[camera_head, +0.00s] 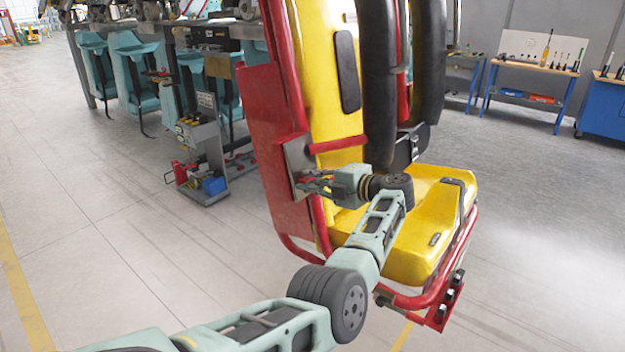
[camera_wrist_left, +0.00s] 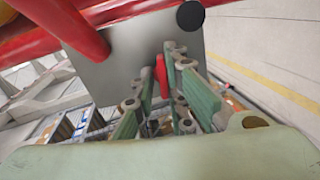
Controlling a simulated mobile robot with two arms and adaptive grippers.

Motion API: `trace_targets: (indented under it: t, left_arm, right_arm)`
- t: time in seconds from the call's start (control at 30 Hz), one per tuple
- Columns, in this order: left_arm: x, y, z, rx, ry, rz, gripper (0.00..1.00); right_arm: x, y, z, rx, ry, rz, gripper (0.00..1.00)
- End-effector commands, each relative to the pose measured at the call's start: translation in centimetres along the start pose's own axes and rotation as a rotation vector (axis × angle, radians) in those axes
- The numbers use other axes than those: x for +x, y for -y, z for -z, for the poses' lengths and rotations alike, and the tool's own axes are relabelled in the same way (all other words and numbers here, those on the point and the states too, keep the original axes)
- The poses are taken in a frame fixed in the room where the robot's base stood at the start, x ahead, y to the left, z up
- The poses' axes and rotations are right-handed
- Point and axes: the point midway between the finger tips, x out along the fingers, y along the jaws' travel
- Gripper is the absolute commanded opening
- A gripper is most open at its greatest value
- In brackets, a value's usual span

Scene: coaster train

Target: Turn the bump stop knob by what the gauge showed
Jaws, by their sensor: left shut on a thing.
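A yellow coaster seat (camera_head: 415,225) with a red tube frame hangs in front of me in the head view. A grey metal plate (camera_head: 296,155) is fixed to the side of its frame; it also shows in the wrist view (camera_wrist_left: 130,72). My left gripper (camera_head: 310,184) is at this plate. In the left wrist view its green fingers (camera_wrist_left: 161,88) are shut on a small red part (camera_wrist_left: 161,70), which I take for the bump stop knob. The fingers hide much of it. A black round piece (camera_wrist_left: 190,15) sits at the plate's corner. I see no gauge clearly.
A red panel (camera_head: 268,140) stands beside the plate, and black padded restraints (camera_head: 378,85) hang above the seat. A grey tool stand (camera_head: 212,160) is at the left. A workbench (camera_head: 530,85) stands at the back right. The floor at the left is clear.

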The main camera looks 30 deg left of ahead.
Motion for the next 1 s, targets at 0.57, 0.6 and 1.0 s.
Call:
trace_targets:
  t: [0.57, 0.6, 1.0]
  left_arm:
    - [-0.2, 1.1, 0.1, 0.440, 0.000, 0.023, 0.00]
    - [-0.2, 1.1, 0.1, 0.478, 0.001, 0.022, 0.00]
    - [-0.2, 1.1, 0.1, 0.858, 0.005, 0.021, 0.00]
  right_arm:
    - [-2.1, 0.0, 0.2, 0.000, 0.000, 0.000, 0.69]
    - [-2.3, 0.0, 0.2, 0.000, 0.000, 0.000, 0.69]
    - [-3.9, -0.2, 0.3, -0.001, 0.000, -0.002, 0.69]
